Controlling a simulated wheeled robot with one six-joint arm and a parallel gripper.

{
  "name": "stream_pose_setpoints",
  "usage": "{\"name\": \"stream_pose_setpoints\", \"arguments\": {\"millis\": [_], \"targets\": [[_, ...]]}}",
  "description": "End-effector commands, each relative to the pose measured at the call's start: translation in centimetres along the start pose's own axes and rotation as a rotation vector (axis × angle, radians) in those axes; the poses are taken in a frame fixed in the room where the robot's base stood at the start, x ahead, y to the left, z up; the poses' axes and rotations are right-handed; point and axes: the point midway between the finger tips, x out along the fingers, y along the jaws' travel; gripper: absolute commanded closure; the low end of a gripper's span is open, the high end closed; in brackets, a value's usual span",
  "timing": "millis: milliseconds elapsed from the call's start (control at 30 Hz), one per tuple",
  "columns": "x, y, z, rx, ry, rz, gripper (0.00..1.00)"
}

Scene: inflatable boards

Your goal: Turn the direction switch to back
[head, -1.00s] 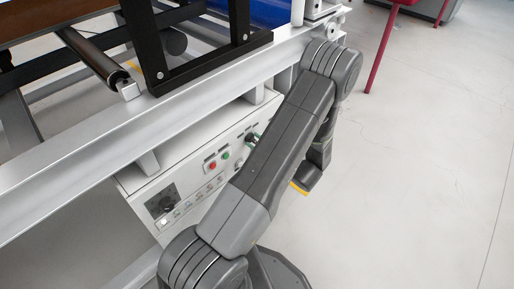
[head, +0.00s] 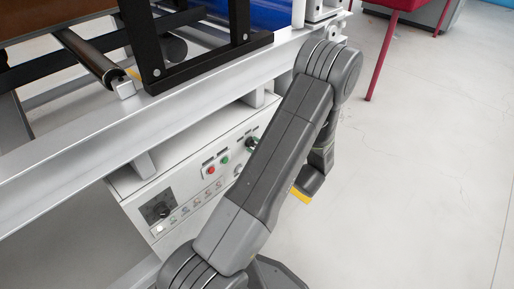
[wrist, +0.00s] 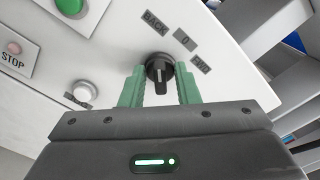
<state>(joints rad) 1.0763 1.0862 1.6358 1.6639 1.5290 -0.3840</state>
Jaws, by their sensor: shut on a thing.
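The direction switch (wrist: 160,68) is a black rotary knob on a white panel, in the upper middle of the wrist view. Labels BACK, 0 and FWD sit in an arc around its far side, BACK at left and FWD at right. My gripper (wrist: 161,80) has its green fingers on either side of the knob and is shut on it. The knob's grip bar lies between the fingers, roughly in line with them; I cannot tell for sure which label it points to. In the head view the switch (head: 250,142) shows at my arm's edge, and my gripper is mostly hidden.
On the panel are a green button (wrist: 70,5), a white button (wrist: 83,91) and a STOP label (wrist: 12,61). A red button (head: 211,169) and a dark dial (head: 160,208) lie further left. A metal frame beam (head: 110,137) runs above. The floor at right is clear.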

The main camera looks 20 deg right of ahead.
Motion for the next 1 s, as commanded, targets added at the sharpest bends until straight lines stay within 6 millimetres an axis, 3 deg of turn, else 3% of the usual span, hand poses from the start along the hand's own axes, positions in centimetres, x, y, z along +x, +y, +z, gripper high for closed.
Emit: {"name": "stream_pose_setpoints", "arguments": {"millis": [67, 100, 133, 433, 567, 1000], "targets": [[0.0, 0.0, 0.0, 0.0, -0.001, 0.0, 0.94], [0.0, 0.0, 0.0, 0.0, -0.001, 0.0, 0.69], [0.0, 0.0, 0.0, 0.0, -0.001, 0.0, 0.66], [-0.1, 0.0, 0.0, 0.001, 0.0, 0.0, 0.66], [-1.3, -0.1, 0.0, 0.002, 0.002, -0.002, 0.66], [-10.3, -0.2, 0.1, 0.0, 0.003, -0.004, 0.66]]}}
